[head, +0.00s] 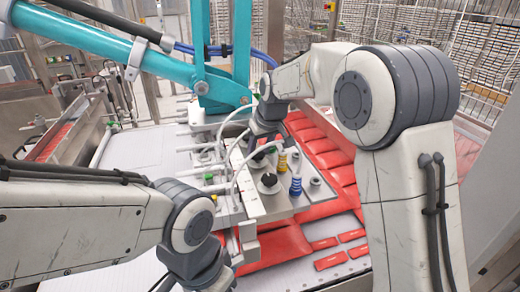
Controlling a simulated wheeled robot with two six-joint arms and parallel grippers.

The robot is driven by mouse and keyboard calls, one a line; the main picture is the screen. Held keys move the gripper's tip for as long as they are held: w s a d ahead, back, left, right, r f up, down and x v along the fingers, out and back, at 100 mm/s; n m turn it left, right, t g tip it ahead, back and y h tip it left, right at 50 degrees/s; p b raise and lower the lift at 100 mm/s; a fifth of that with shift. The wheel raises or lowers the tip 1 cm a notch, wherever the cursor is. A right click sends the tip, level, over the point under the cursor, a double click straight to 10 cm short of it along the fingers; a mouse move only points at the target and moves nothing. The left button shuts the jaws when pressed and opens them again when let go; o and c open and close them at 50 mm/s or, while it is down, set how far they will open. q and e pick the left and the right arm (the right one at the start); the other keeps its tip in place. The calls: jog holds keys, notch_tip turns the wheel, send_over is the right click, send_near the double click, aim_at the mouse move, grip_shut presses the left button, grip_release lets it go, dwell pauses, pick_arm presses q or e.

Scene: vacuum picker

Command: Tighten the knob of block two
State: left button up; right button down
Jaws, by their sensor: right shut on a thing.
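A grey metal picker plate (285,205) with several blocks and fittings sits in the middle of the head view. A black knob (269,181) stands on a near block. Another dark knob (258,159) sits just behind it, under my right gripper (260,146). My right gripper points down and is shut on this rear knob; its fingertips are small and partly hidden. No block number is readable, so I cannot tell which is block two. My left arm comes in from the left, and its wrist is at the bottom edge; its jaws do not show.
Blue (296,186) and yellow (282,161) ringed fittings stand close to the knobs. White hoses (236,168) loop over the plate's left side. A teal arm (110,45) crosses above. Red packs (325,150) lie behind and right. A wire fence (400,25) closes the back.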

jog(key=m, duration=0.1)
jog(key=m+h, duration=0.1)
jog(key=m, duration=0.1)
jog(key=shift+a+m+t, duration=0.3)
jog(key=m+h, duration=0.1)
jog(key=m, duration=0.2)
jog(key=m+h, duration=0.1)
jog(key=m, duration=0.1)
jog(key=shift+a+m+h, duration=0.25)
jog(key=shift+m+h, duration=0.05)
jog(key=shift+w+a+m+g+h, duration=0.15)
jog(key=shift+m+g+h, duration=0.25)
jog(key=shift+m, duration=0.8)
jog(key=shift+w+m+g+h+p, duration=0.1)
jog(key=shift+m+g+h+p, duration=0.45)
jog(key=shift+m, duration=1.15)
jog(key=shift+c, duration=1.5)
grip_release()
